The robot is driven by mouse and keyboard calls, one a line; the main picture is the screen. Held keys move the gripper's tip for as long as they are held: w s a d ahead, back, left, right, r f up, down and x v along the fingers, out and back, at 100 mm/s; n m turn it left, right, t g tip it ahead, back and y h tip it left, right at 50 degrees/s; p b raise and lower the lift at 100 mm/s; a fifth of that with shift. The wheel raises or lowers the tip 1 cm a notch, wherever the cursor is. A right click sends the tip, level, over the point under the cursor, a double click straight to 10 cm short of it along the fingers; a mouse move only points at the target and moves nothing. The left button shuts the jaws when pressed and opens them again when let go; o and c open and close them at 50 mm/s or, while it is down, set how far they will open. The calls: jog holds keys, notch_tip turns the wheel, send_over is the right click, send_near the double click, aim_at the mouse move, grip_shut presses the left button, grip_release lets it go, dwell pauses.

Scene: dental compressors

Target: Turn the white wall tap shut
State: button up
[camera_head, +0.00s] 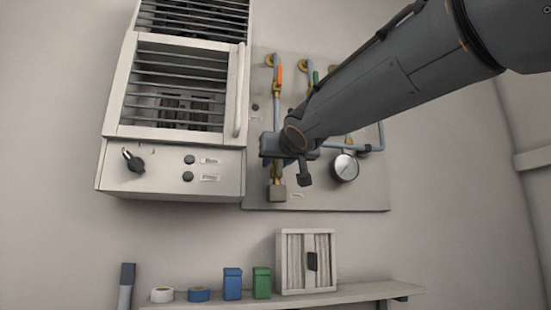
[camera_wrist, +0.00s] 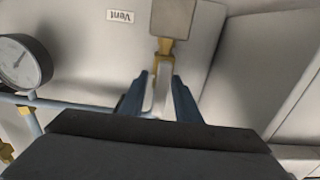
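My gripper (camera_wrist: 161,76) points at the wall pipework, with its two dark blue fingers apart. A narrow white piece, apparently the white tap's handle (camera_wrist: 164,75), lies between the fingers. I see a slim gap on its left side and cannot tell contact on the right. It sits by a brass fitting (camera_wrist: 166,46) that joins a grey-brown block (camera_wrist: 175,18). In the head view my gripper (camera_head: 272,147) is just above the same block (camera_head: 277,194), and my gripper and wrist hide the tap there. A "Vent" label (camera_wrist: 121,16) shows upside down beside the block.
The panel (camera_head: 370,195) carries a gauge (camera_head: 345,167), an orange-handled tap (camera_head: 279,76) and a green-handled tap (camera_head: 316,77). A louvred white cabinet (camera_head: 117,90) stands close on the left. A shelf (camera_head: 370,292) below holds tape rolls, small boxes and a pleated filter (camera_head: 292,262).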

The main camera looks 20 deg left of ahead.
jog(key=shift+w+a, duration=0.1)
jog(key=shift+w, duration=0.05)
jog(key=shift+c, duration=0.2)
grip_shut()
